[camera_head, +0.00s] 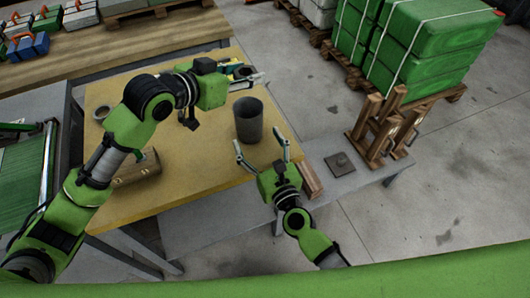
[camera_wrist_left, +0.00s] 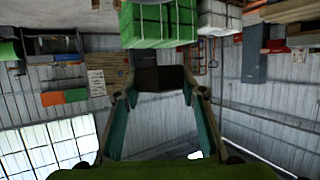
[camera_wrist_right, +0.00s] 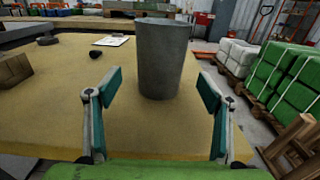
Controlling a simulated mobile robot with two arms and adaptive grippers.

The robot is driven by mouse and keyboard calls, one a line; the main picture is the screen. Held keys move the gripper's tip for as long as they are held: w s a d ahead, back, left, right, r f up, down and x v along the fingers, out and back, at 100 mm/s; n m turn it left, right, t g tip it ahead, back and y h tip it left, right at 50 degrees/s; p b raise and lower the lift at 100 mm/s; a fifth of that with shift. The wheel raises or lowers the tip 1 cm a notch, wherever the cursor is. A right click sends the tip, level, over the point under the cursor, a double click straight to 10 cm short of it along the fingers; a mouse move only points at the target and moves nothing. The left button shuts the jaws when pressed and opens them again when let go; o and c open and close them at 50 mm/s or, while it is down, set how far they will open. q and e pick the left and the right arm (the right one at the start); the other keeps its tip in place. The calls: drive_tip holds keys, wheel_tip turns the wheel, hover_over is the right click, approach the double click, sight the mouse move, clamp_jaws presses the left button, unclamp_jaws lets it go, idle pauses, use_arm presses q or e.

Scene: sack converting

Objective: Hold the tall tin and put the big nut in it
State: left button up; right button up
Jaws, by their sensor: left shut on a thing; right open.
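The tall tin (camera_head: 248,122) is a grey open-topped cylinder standing upright on the yellow table; it also shows in the right wrist view (camera_wrist_right: 162,60). My right gripper (camera_head: 262,148) is open and empty at the near side of the tin, its fingers pointing toward it; in the right wrist view the tin stands ahead between the fingertips, apart from them. My left gripper (camera_head: 252,80) is raised beyond the tin in the head view. It is shut on a dark brown blocky piece (camera_wrist_left: 160,78), seemingly the big nut, whose full shape is not clear.
The yellow table (camera_head: 205,165) holds a brown block (camera_head: 137,168) and a ring-like item (camera_head: 101,114) at left. Small dark pieces (camera_wrist_right: 95,54) and a white sheet (camera_wrist_right: 111,41) lie behind. A wooden rack (camera_head: 385,130) and a dark plate (camera_head: 340,164) stand right.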

sight(247, 102)
use_arm(q)
drive_tip(key=shift+r, duration=0.1)
use_arm(e)
drive_tip(key=x, duration=0.5)
drive_tip(key=shift+w+a, duration=0.1)
drive_tip(key=shift+w, duration=0.2)
drive_tip(key=shift+c, duration=0.3)
drive_tip(key=c, duration=1.1)
drive_tip(key=shift+c, duration=0.2)
use_arm(q)
drive_tip(key=shift+f, duration=4.55)
drive_tip(key=o, duration=1.1)
drive_tip(key=shift+o, duration=0.2)
drive_tip(key=o, duration=0.6)
drive_tip(key=shift+c, duration=0.2)
